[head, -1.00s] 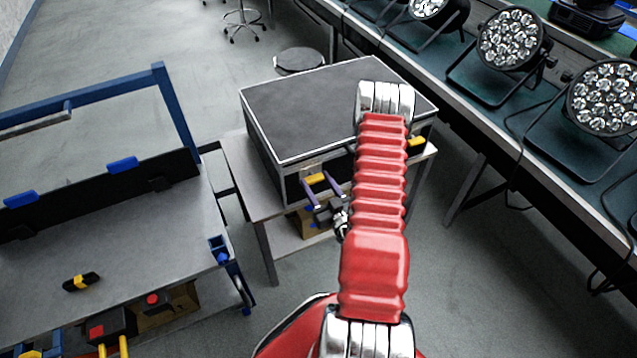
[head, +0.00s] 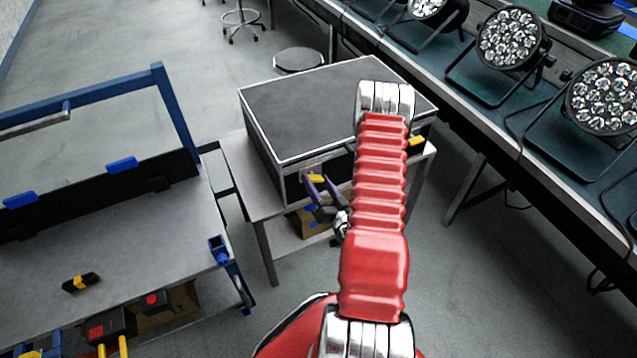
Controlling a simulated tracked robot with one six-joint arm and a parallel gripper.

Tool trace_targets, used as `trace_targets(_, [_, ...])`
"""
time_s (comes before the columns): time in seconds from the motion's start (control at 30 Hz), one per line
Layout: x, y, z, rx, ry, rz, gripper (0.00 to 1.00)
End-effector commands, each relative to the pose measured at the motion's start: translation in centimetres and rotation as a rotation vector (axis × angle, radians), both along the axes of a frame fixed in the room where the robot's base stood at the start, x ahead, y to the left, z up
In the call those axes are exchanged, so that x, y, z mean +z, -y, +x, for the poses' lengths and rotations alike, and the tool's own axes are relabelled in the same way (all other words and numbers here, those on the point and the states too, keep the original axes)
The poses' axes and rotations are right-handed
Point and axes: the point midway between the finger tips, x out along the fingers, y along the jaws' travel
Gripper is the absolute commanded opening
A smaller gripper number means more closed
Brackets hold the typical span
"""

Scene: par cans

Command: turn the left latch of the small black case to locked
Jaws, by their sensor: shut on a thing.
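The small black case (head: 320,105) with pale metal edges stands closed on a small grey table. Its left latch, a yellow handle (head: 316,179), is on the front face near the left end. The right yellow latch (head: 416,141) shows just right of my red arm. My gripper (head: 314,182) is at the case's front, its two purple fingers closed on the left latch from either side. The fingers partly cover the latch, and its exact angle is hard to tell. My arm hides the middle of the case front.
The grey table (head: 237,165) carries the case, with a cardboard box (head: 312,222) on its lower shelf. A blue-framed workbench (head: 150,235) stands at the left. A long bench with several stage lights (head: 510,40) runs along the right. A round stool (head: 299,60) is behind.

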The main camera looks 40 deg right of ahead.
Motion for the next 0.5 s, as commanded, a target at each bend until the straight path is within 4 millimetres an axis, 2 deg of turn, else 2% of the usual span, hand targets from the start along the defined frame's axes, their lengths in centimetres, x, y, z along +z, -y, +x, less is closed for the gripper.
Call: trace_targets(0.5, [-0.18, -0.14, 0.06, 0.007, 0.137, 0.474, 0.28])
